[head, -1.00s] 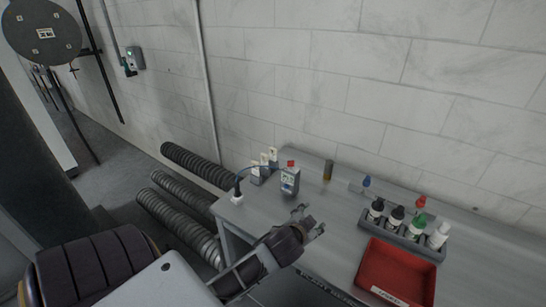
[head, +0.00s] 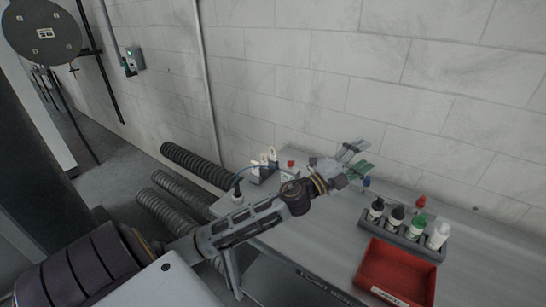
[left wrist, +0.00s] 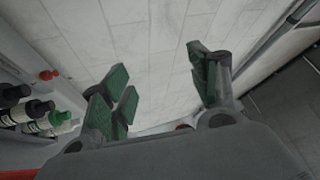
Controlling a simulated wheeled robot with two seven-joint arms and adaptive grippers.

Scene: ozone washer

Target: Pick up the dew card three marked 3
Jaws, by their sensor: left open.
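Several small white cards (head: 263,163) stand upright in a dark holder at the back left corner of the table. Their marks are too small to read, so I cannot tell which one is the dew card marked 3. My left gripper (head: 354,163) is open and empty over the back of the table, to the right of the cards and apart from them. In the left wrist view its green-padded fingers (left wrist: 163,85) are spread with only the white wall between them, and I cannot make out the cards there. My right gripper is not in view.
A red-topped meter (head: 290,164) stands right of the cards, mostly hidden by my left arm. A grey rack (head: 392,232) of several bottles and a red tray (head: 396,268) occupy the right. A black plug with a cable (head: 237,195) sits at the left edge. The wall bounds the back.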

